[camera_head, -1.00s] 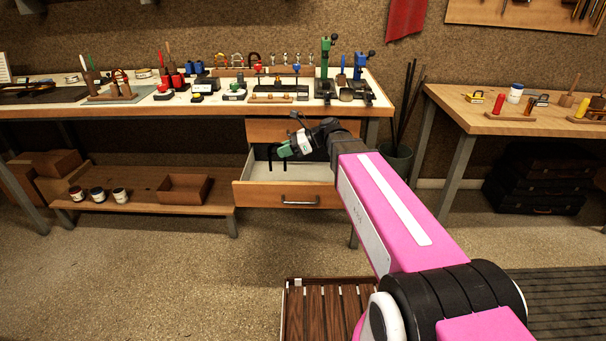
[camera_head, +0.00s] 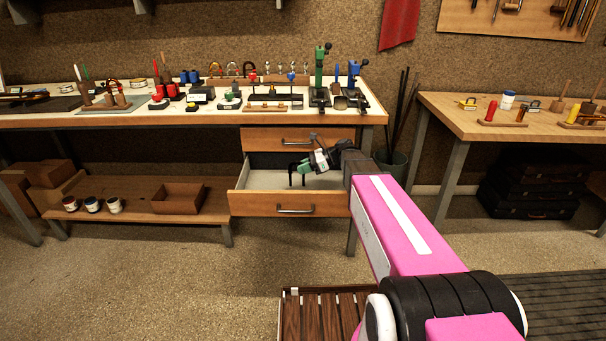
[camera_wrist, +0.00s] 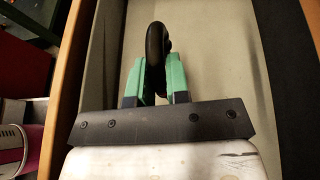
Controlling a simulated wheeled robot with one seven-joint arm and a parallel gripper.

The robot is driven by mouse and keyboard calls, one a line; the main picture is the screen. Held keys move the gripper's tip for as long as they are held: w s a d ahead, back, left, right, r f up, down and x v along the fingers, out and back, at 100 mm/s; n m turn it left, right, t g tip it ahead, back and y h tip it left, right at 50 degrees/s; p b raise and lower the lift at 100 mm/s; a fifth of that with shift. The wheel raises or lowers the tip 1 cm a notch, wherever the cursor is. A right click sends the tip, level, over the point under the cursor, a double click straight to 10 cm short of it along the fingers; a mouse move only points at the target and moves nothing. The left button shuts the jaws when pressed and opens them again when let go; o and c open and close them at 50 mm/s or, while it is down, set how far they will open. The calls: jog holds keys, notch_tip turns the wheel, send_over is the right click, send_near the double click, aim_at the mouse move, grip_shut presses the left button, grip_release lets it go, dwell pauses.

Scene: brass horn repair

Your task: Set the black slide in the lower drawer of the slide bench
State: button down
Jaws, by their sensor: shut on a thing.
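The black slide (camera_wrist: 157,45) is held between the green fingers of my gripper (camera_wrist: 155,80) in the wrist view. In the head view my gripper (camera_head: 303,167) is over the open lower drawer (camera_head: 262,204), and the black slide (camera_head: 291,176) shows as a dark bent shape hanging from its tip. The slide is inside the drawer's outline, near its left part; I cannot tell whether it touches the drawer floor. The pale drawer floor (camera_wrist: 215,50) shows around the slide in the wrist view. The slide bench (camera_head: 150,122) stands above, and its upper drawer (camera_head: 285,141) looks shut.
A low shelf left of the drawer holds a brown open box (camera_head: 178,198) and several jars (camera_head: 92,204). The bench top is crowded with tools and stands. A second table (camera_head: 480,118) stands at the right. Much of the drawer floor is bare.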

jog(key=shift+f, duration=1.2)
jog(key=shift+f, duration=0.2)
jog(key=c, duration=1.1)
grip_release()
jog(key=shift+r, duration=0.15)
jog(key=shift+d+r, duration=0.15)
jog(key=shift+d, duration=0.05)
jog(key=v, duration=1.1)
jog(key=shift+d, duration=0.25)
